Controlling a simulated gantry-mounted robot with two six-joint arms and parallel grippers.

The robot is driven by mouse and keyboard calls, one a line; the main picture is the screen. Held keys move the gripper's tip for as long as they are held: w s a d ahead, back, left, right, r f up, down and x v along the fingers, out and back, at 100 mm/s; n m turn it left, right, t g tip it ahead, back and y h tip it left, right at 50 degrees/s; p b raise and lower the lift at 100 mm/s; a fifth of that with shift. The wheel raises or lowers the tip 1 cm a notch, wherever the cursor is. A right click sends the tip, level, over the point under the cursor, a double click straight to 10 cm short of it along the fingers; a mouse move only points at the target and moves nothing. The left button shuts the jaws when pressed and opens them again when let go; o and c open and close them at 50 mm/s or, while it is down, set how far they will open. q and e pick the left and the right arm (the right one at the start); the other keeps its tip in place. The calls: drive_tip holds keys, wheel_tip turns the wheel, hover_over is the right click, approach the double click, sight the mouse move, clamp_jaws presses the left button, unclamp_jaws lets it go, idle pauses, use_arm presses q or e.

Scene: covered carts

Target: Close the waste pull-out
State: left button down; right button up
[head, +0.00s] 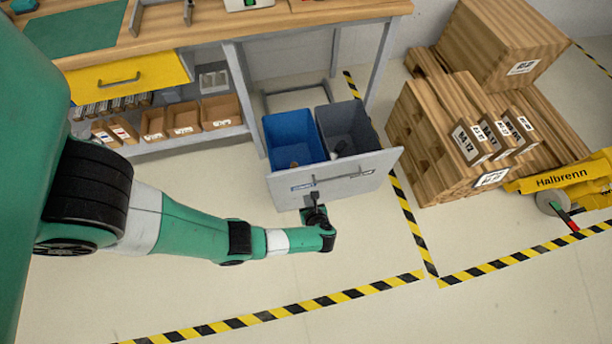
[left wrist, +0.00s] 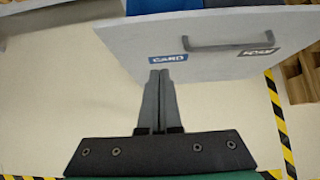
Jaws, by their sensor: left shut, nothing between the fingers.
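The waste pull-out stands out from under the workbench, its grey front panel (head: 345,180) facing me. A blue bin (head: 293,137) and a dark grey bin (head: 348,130) sit behind the panel, each with some dark waste inside. A dark bar handle (head: 340,179) runs across the panel; it also shows in the left wrist view (left wrist: 232,46), with a CARD label (left wrist: 168,59) to its left. My left gripper (head: 314,197) is shut and empty in front of the panel's left half. In the left wrist view its fingertips (left wrist: 160,76) overlap the panel's lower edge; I cannot tell whether they touch.
The workbench (head: 200,30) has a yellow drawer (head: 128,77) and a shelf of cardboard bins (head: 185,118) at left. Wooden crates on pallets (head: 440,135) and a yellow pallet truck (head: 565,180) stand at right. Striped floor tape (head: 300,305) crosses clear floor in front.

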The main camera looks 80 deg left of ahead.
use_arm(q)
drive_tip(key=b, duration=0.7)
approach(301, 174)
drive_tip(key=x, duration=0.3)
drive_tip(key=d+f+x, duration=0.1)
drive_tip(key=x, duration=0.1)
drive_tip(key=shift+s+a+f, duration=0.1)
drive_tip(key=shift+a, duration=0.75)
